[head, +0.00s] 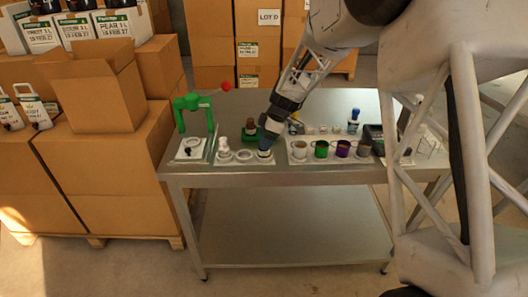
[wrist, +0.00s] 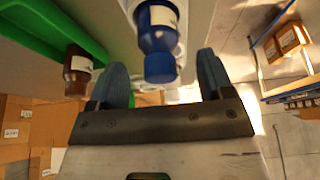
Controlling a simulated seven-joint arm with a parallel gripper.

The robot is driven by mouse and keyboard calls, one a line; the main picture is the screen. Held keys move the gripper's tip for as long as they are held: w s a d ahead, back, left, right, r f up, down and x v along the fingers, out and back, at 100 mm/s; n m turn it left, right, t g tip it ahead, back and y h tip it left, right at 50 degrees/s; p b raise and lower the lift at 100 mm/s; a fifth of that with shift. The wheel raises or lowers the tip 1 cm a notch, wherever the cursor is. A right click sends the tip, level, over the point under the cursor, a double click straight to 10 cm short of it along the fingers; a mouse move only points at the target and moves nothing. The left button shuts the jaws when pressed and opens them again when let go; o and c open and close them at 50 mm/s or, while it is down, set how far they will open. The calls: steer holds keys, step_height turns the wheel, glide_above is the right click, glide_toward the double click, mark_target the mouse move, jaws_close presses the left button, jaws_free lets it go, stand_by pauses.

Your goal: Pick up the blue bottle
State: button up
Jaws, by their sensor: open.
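The blue bottle (wrist: 158,38) has a dark blue cap and a pale label, and it shows in the wrist view with its cap towards my gripper. My gripper (wrist: 163,68) is open, with one blue finger on each side of the bottle's cap end. A gap shows between the cap and each finger. In the head view my gripper (head: 265,146) points down at the front of the steel table (head: 330,174), and it largely hides the bottle there.
A brown bottle (wrist: 78,66) stands close to the left finger, by a green holder (wrist: 50,35). White rings and small bottles (head: 226,150) stand left of my gripper. A tray of several cups (head: 321,149) is to the right, with another blue-topped bottle (head: 353,120) behind.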

steer(key=shift+x, duration=1.6)
steer(key=shift+c, duration=0.3)
steer(key=c, duration=1)
steer(key=shift+r, duration=0.2)
steer(key=shift+r, duration=0.55)
step_height(320, 180, up, 2)
steer(key=shift+r, duration=0.1)
steer(key=s+d, duration=0.1)
steer(key=s, duration=0.4)
steer(key=s+d+r, duration=0.1)
steer(key=s, duration=0.4)
steer(key=s+d, duration=0.1)
steer(key=s, duration=0.4)
steer(key=shift+s+d+r, duration=0.15)
steer(key=shift+s+d, duration=0.1)
steer(key=shift+s, duration=0.05)
